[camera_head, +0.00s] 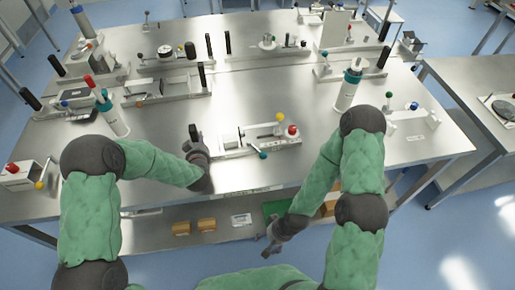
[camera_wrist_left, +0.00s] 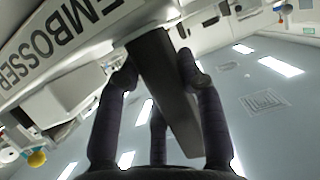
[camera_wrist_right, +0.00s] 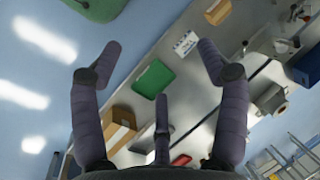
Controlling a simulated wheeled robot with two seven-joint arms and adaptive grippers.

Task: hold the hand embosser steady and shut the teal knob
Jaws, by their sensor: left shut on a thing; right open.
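The hand embosser (camera_head: 232,146) is a pale device lying near the front edge of the middle table. Its label reads EMBOSSER in the left wrist view (camera_wrist_left: 60,42). The teal knob (camera_head: 263,155) is on its front right side, with a yellow ball (camera_head: 281,117) and a red ball (camera_head: 292,130) close by. My left gripper (camera_head: 194,148) is shut on the embosser's black handle (camera_wrist_left: 163,85) at its left end. My right gripper (camera_head: 270,246) is open and empty, low in front of the table edge, apart from the knob. Its fingers are spread in the right wrist view (camera_wrist_right: 160,75).
A lower shelf under the table holds a green tray (camera_wrist_right: 153,78) and cardboard boxes (camera_wrist_right: 118,125). A white bottle with a teal top (camera_head: 347,93) stands right of the embosser. Other devices line the back of the table. Bare tabletop lies behind the embosser.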

